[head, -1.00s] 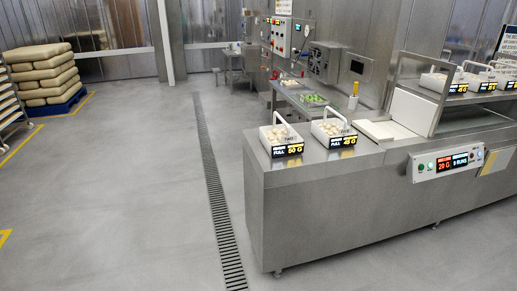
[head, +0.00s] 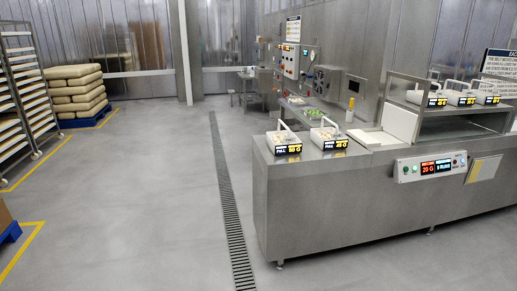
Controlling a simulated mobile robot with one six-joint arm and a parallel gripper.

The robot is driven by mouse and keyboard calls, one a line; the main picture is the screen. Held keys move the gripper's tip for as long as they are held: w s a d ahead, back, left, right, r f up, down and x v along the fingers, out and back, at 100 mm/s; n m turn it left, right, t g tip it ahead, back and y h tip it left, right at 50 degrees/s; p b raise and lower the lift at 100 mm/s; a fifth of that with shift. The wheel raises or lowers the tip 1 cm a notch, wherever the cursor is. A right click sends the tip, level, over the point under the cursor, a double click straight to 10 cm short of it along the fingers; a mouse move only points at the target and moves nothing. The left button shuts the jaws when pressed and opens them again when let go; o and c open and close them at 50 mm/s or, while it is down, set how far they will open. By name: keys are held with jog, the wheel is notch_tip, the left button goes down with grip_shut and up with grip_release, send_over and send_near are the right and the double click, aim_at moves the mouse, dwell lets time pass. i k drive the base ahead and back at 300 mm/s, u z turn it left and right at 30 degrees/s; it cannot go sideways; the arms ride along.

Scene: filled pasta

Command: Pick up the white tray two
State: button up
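Two white trays with loop handles stand side by side on the near left end of the steel counter (head: 310,215). The left tray (head: 275,139) has a black label reading "FULL 50 G". The right tray (head: 318,135) has a similar label that seems to read 45 G. Both hold pale pieces. The marking that tells which is tray two is too small to read now. Several more white handled trays, such as one at the shelf's left (head: 417,97), stand on the raised shelf at the right. My gripper is not in view.
A control panel (head: 432,167) is on the counter's front. A floor drain (head: 228,215) runs along the counter's left. Grey floor (head: 130,190) is clear at the left. Racks (head: 22,90) and a pallet of stacked sacks (head: 75,90) stand at the far left.

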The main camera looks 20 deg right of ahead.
aim_at(283, 142)
jog(key=u, duration=0.35)
jog(key=i, duration=0.55)
jog(key=u, duration=0.65)
jog(key=i, duration=1.85)
jog(key=z, duration=0.75)
jog(key=i, duration=0.75)
jog(key=z, duration=0.35)
